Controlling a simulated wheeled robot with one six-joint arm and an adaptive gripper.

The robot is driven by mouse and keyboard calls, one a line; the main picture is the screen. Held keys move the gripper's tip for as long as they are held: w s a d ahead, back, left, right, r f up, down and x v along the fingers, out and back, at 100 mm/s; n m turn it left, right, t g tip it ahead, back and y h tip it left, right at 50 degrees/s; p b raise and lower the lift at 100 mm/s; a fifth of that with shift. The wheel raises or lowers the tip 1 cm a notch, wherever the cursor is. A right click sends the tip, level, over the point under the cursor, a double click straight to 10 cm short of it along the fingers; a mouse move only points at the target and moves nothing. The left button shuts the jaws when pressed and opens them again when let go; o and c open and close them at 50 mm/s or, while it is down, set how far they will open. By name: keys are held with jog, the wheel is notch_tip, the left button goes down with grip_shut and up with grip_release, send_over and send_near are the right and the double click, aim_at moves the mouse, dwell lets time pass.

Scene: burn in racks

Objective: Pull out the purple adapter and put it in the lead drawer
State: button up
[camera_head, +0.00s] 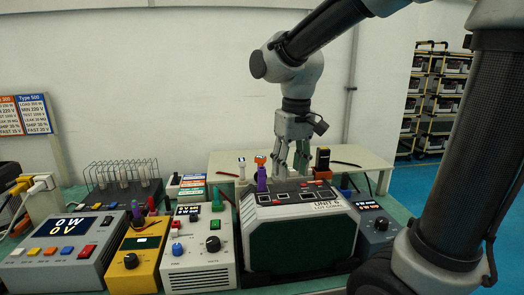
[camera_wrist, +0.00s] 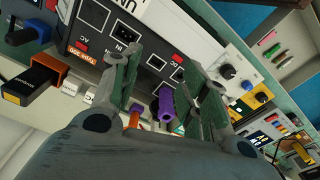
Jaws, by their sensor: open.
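My gripper (camera_head: 292,168) is open, pointing down above the box, to the right of the adapter in the head view. In the wrist view my gripper (camera_wrist: 163,88) has a finger on each side of the adapter, with gaps. I see no contact. I cannot clearly identify the lead drawer.
A black-and-orange plug (camera_head: 322,158) stands on the box's right; it shows left of my fingers in the wrist view (camera_wrist: 35,80). A grey tray (camera_wrist: 290,60) with coloured pieces is at upper right. Yellow (camera_head: 140,262) and white (camera_head: 198,265) instruments crowd the left.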

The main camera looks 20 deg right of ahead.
aim_at(262, 173)
jog(key=w+a+r+m, duration=0.1)
jog(key=w, duration=0.1)
jog(key=w+a+m, duration=0.1)
jog(key=w+a, duration=0.1)
jog(key=w, duration=0.1)
jog(key=w+a+r+m, duration=0.1)
jog(key=w+a, duration=0.1)
jog(key=shift+w+r+g, duration=0.15)
jog(key=shift+r+g, duration=0.15)
jog(key=shift+g, duration=0.1)
jog(key=shift+f+m, duration=0.2)
jog(key=shift+m, duration=0.1)
notch_tip(262, 173, down, 8)
jog(key=shift+r, duration=0.25)
grip_shut()
